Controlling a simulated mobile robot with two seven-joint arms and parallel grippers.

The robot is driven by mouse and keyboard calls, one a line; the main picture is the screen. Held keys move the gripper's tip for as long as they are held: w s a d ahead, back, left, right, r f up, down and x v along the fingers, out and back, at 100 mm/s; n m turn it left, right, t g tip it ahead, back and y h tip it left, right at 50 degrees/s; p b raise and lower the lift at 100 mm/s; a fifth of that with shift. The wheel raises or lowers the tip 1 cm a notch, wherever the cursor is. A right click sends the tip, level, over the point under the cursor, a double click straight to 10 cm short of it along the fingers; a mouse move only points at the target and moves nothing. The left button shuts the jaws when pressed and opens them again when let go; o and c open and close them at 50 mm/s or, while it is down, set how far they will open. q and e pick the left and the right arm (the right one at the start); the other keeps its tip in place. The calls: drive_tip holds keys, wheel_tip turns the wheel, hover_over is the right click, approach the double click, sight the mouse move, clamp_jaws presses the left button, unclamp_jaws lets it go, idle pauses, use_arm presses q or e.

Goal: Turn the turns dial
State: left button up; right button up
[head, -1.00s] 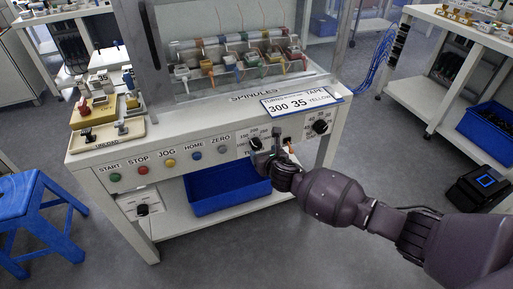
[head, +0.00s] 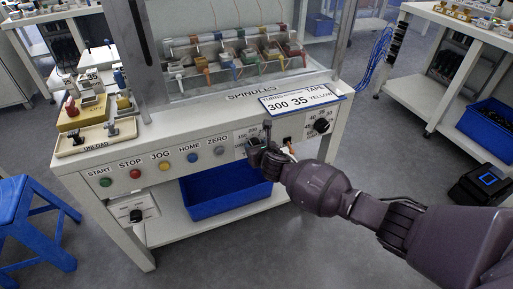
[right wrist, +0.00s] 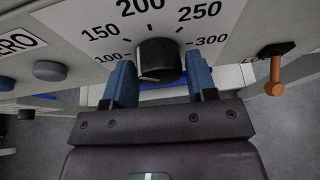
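The turns dial (right wrist: 158,58) is a round black knob on the white front panel, with a printed scale of 100, 150, 200, 250 and 300 around it. A pale line shows at its lower left edge. My right gripper (right wrist: 160,82) is open, with one blue finger on each side of the dial's lower part; I cannot tell whether they touch it. In the head view my right gripper (head: 268,152) is at the panel and hides most of the dial. A card (head: 300,100) above reads turns 300, tape 35 yellow. My left gripper is not in view.
A second black dial (head: 321,126) sits to the right on the panel. A small orange-tipped lever (right wrist: 275,72) is right of the turns dial. Coloured buttons (head: 165,165) line the panel's left. A blue bin (head: 225,192) stands on the shelf below.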

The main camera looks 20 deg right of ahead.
drive_tip(key=c, duration=0.5)
drive_tip(key=shift+c, duration=0.2)
